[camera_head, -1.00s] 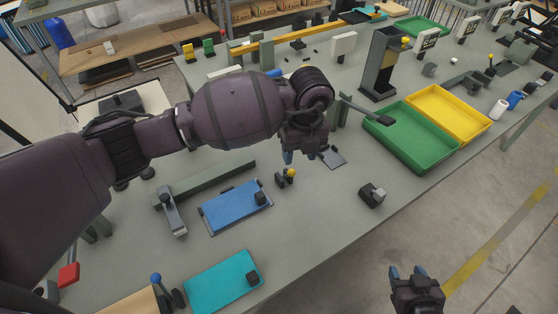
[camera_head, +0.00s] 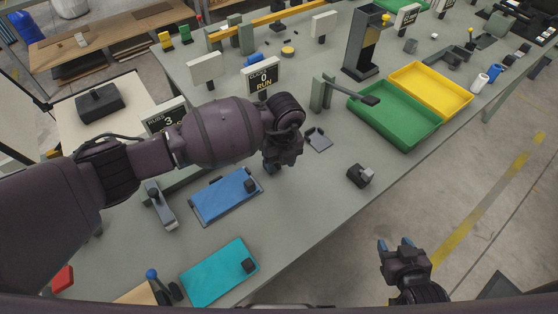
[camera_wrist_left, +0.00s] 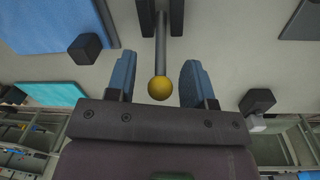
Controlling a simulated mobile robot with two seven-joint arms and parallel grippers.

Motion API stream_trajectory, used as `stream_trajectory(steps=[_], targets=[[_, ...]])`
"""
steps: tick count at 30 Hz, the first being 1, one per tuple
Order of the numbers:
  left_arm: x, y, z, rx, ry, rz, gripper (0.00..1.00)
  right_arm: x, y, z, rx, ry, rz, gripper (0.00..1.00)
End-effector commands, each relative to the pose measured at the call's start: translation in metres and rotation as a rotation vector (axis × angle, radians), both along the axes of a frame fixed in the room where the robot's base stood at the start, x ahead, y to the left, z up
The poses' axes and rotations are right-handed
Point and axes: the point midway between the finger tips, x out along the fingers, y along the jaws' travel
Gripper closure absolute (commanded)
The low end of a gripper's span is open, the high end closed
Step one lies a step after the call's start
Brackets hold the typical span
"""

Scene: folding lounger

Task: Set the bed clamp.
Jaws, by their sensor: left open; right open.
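In the left wrist view a clamp lever (camera_wrist_left: 162,40) with a yellow ball knob (camera_wrist_left: 160,88) lies between the two blue fingers of my left gripper (camera_wrist_left: 157,75). The fingers are open, with a gap on both sides of the knob. In the head view my left gripper (camera_head: 271,168) is low over the table by the blue plate's right end, and hides the yellow-knobbed clamp. My right gripper (camera_head: 394,243) is open and empty, beyond the table's front edge.
A blue plate (camera_head: 222,200) with a black block lies left of the clamp, a teal plate (camera_head: 215,275) nearer. A blue-knobbed lever (camera_head: 153,275) stands beside it. A dark block (camera_head: 360,175) sits right. Green (camera_head: 395,118) and yellow trays (camera_head: 430,90) lie farther back.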

Motion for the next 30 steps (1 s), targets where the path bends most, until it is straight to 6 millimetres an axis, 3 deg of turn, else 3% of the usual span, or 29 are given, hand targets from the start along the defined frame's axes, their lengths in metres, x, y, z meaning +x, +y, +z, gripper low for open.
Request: stream_trajectory(steps=[13, 22, 30], targets=[[0.0000, 0.0007, -0.0083, 0.000, -0.001, -0.001, 0.53, 0.0055, 0.0027, 0.0030, 0.006, -0.011, 0.000, 0.48], [0.0000, 0.0008, -0.0081, 0.000, -0.001, 0.000, 0.99, 0.0055, 0.0027, 0.0030, 0.006, -0.011, 0.000, 0.48], [0.0003, 0.0010, -0.0079, -0.002, 0.002, 0.000, 1.00, 0.0051, 0.0025, 0.0026, 0.005, -0.010, 0.000, 0.48]])
